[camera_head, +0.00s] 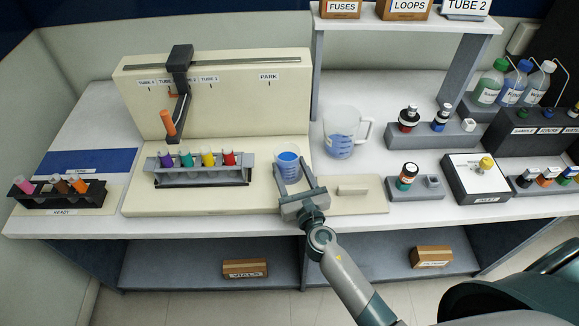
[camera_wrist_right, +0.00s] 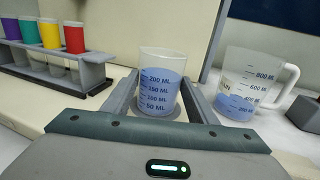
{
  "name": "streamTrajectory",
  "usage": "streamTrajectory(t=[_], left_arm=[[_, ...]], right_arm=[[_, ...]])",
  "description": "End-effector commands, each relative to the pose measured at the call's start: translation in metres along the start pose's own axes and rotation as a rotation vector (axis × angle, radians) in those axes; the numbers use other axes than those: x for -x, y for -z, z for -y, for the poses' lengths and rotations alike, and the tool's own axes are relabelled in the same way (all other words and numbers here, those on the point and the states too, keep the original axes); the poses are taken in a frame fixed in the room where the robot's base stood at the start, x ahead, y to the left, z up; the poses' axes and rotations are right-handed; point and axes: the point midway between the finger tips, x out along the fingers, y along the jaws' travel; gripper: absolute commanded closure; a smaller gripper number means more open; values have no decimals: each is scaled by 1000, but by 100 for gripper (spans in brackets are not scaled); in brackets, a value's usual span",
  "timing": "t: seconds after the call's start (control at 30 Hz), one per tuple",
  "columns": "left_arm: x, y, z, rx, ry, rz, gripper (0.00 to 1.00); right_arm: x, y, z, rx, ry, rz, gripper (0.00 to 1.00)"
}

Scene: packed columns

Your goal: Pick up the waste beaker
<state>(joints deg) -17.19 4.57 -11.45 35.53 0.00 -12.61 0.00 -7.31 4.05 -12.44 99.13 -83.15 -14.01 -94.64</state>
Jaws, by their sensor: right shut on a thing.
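A small clear beaker (camera_head: 288,164) holding blue liquid stands upright at the right end of the cream rig base. In the right wrist view the beaker (camera_wrist_right: 161,82) shows a scale up to 200 ML, with no waste label readable. My right gripper (camera_head: 291,178) comes from the front and is shut on the beaker, one finger on each side. Whether the beaker's bottom touches the base cannot be told. A larger handled jug (camera_head: 341,133) with some blue liquid stands behind and to the right, apart from the gripper. My left gripper is not in view.
A rack of coloured-cap tubes (camera_head: 200,176) stands close to the left of the beaker. A rail with an orange-tipped arm (camera_head: 168,122) rises behind it. A cream plate with a small block (camera_head: 352,190) lies to the right, beside a grey bottle holder (camera_head: 415,189).

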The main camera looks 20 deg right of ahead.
Motion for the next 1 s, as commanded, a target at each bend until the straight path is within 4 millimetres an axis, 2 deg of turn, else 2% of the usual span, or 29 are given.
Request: streamTrajectory(t=[0.27,0.43,0.73,1.0], left_arm=[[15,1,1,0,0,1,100],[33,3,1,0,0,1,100],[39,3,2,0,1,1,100],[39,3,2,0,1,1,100]], right_arm=[[0,-21,0,-1,0,3,76],[0,-49,0,1,-1,4,75],[21,-76,55,5,-1,2,75],[35,-99,91,4,-2,2,75]])
